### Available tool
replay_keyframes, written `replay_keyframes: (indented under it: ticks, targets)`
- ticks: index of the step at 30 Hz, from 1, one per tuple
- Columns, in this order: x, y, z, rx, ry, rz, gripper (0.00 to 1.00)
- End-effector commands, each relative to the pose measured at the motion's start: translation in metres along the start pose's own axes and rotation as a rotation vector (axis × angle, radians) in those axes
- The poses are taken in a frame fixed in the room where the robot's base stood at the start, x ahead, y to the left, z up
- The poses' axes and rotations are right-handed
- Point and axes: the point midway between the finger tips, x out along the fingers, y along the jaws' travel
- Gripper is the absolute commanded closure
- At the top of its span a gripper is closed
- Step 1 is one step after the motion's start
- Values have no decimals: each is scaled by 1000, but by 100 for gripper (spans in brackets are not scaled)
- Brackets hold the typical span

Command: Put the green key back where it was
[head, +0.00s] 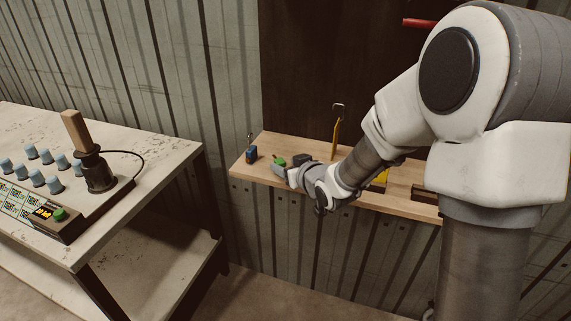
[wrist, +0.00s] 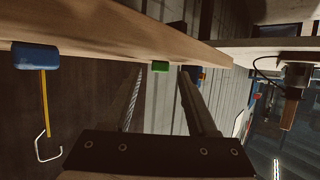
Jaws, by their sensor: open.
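The green key (head: 280,161) shows as a small green piece on the wooden shelf (head: 243,167), near its left end. It also shows in the wrist view (wrist: 161,67), as a small green block at the shelf's edge, in the gap between my fingertips. My gripper (head: 277,165) is at the shelf, right by the green piece. In the wrist view my gripper (wrist: 161,72) has its two fingers wide apart, with nothing clamped between them. I cannot tell whether either finger touches the green piece. The key's lower part is hidden.
A blue object (head: 251,154) stands left of the green piece. A yellow hooked tool (head: 336,135) stands farther right on the shelf, behind my arm. At left, a bench (head: 140,215) bears a control panel with blue knobs and a wooden-handled lever (head: 76,132).

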Motion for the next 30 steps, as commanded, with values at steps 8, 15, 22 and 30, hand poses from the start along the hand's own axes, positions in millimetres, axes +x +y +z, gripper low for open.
replay_keyframes:
  ticks: [8, 15, 22, 30]
  targets:
    - [-61, 1, -3, 0, 1, 3, 42]
    - [-100, 1, -2, -1, 2, 2, 42]
    - [-112, 0, 0, 1, 1, 1, 42]
    - [-133, 22, -8, -33, -86, 120, 42]
